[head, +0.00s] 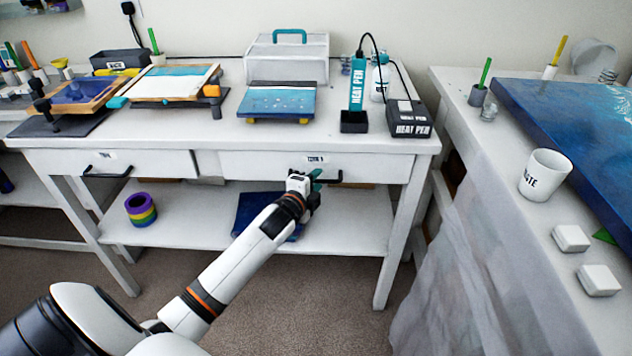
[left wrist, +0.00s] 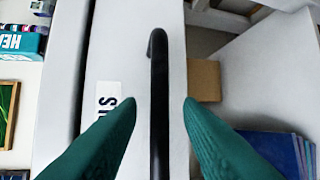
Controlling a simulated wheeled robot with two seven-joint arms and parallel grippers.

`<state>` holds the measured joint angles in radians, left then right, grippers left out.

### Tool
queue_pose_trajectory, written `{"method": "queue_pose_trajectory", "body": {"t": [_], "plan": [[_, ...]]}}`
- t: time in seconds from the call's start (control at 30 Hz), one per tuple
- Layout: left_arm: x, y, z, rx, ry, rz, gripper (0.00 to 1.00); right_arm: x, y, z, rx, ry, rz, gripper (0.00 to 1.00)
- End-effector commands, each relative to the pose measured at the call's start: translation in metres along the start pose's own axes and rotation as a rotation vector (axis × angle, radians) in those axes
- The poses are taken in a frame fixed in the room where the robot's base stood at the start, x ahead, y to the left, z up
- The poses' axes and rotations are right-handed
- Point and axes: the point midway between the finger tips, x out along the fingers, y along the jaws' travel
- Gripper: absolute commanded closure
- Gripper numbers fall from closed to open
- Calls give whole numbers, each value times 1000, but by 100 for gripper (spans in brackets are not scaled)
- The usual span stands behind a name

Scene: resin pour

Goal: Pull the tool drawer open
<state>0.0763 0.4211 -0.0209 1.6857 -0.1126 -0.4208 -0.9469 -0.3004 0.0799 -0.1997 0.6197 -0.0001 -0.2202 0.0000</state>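The right drawer (head: 250,166) of the white bench is closed, with a small label too blurred to read surely. Its black bar handle (head: 337,179) is mostly hidden behind my left gripper (head: 316,181). In the left wrist view the handle (left wrist: 158,90) runs between the two teal fingers, one on each side, with gaps showing. The fingers are open. A label (left wrist: 110,107) on the drawer front is partly covered by one finger. My right gripper is not in view.
A second drawer (head: 150,164) with a black handle is at left. The lower shelf (head: 180,232) holds a stack of coloured rolls (head: 140,209) and a blue panel (head: 252,213). A heat pen (head: 355,95) stands on the bench top. A side table (head: 505,185) stands at right.

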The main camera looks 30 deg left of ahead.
Motion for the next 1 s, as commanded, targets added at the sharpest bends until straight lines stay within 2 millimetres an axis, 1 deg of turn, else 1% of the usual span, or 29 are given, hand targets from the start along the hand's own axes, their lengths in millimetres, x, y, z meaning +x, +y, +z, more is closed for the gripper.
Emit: {"method": "queue_pose_trajectory", "body": {"t": [0.1, 0.37, 0.4, 0.47, 0.5, 0.57, 0.6, 1.0], "plan": [[7, 0, 0, -1, 0, 0, 67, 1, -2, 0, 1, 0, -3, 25], [8, 0, 0, -1, 0, 0, 67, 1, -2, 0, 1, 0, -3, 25], [8, 0, 0, -1, 0, 0, 71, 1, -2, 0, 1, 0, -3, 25], [8, 0, 0, -1, 0, 0, 81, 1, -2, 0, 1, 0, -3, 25], [8, 0, 0, -1, 0, 0, 87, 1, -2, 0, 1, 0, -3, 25], [8, 0, 0, -1, 0, 0, 97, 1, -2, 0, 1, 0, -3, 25], [8, 0, 0, -1, 0, 0, 100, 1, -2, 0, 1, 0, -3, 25], [4, -1, 1, 0, 0, -3, 100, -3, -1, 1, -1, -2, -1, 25]]}}
